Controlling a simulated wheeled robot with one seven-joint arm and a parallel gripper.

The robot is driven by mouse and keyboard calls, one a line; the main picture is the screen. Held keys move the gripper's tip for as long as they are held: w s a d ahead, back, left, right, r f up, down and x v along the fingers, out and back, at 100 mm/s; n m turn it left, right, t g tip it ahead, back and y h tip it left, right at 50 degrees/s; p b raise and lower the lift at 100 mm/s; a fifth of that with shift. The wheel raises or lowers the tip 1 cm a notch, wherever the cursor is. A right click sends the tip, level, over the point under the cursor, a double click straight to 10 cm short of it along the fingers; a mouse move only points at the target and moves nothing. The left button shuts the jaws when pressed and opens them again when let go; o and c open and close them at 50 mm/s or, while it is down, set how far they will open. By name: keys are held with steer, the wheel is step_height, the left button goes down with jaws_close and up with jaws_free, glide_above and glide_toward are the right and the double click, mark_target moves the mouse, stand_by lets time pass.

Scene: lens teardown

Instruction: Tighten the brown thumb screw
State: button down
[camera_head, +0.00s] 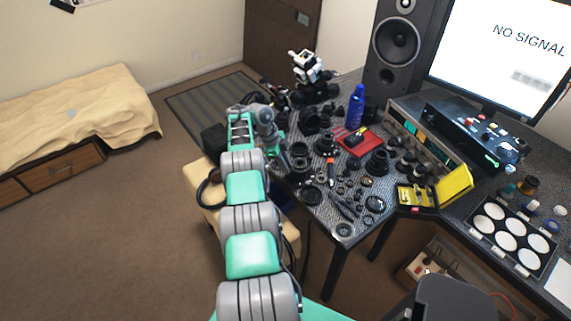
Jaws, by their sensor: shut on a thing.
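My arm reaches forward to the left edge of the workbench (322,199). My gripper (277,150) points down there, among dark lens parts. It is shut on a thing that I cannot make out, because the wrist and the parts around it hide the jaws. I cannot pick out the brown thumb screw in this view; it is too small or hidden. Dark lens barrels (299,152) stand close to the right of my gripper.
A blue bottle (355,107), a red mat (350,141) and a white-and-black microscope-like device (308,68) stand on the bench. A yellow open case (416,196) lies at the right. Loose rings and lenses crowd the front. A stool (203,181) is under my arm.

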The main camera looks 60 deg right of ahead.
steer(key=c, duration=1.3)
jaws_free()
steer(key=shift+o, duration=0.2)
steer(key=shift+f+b, duration=0.1)
steer(key=shift+b, duration=0.2)
